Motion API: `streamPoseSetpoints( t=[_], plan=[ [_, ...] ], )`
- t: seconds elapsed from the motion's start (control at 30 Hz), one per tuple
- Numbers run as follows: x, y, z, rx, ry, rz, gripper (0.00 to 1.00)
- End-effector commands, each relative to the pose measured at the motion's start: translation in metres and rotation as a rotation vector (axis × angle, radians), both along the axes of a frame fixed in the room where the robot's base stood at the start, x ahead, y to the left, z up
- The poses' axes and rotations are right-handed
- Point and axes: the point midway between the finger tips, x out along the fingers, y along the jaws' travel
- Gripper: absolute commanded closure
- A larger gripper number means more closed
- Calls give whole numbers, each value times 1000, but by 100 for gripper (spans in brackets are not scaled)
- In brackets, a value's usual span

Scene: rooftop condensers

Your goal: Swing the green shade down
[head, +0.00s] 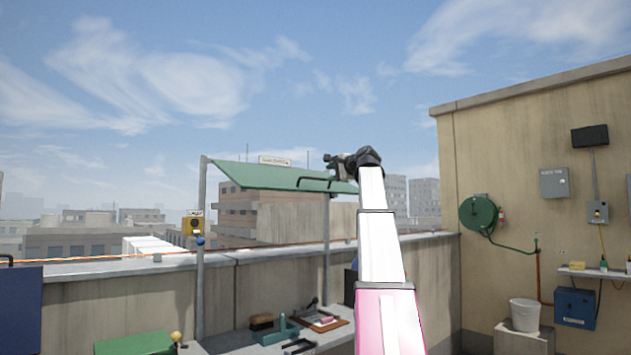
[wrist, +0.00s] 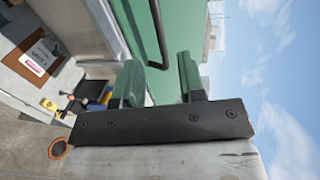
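The green shade (head: 265,177) is raised, sloping out from the top of two grey posts, with a white sign on its upper edge. A black bar handle (head: 315,184) is along its front edge, toward the right. My gripper (head: 331,165) is at the shade's right end, close to the handle. In the wrist view the shade (wrist: 190,25) fills the upper middle, and the handle (wrist: 158,32) ends near the fingertips. My gripper (wrist: 160,74) has its two fingers apart with nothing between them. Whether a finger touches the shade I cannot tell.
Below the shade is a worktop with a wooden board (head: 325,322), a green toolbox (head: 283,332) and small tools. A parapet (head: 270,270) runs behind. On the right wall are a green hose reel (head: 479,213) and a grey box (head: 554,182). A white bucket (head: 524,315) stands beneath.

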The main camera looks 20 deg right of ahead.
Motion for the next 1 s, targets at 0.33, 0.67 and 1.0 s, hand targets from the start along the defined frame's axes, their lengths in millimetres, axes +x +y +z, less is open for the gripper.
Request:
streamPoseSetpoints(
  t=[0.33,0.67,1.0],
  plan=[
    [59,21,-10,-1,1,1,63],
    [83,30,-15,-1,1,0,63],
    [83,30,-16,-1,1,0,83]
  ],
)
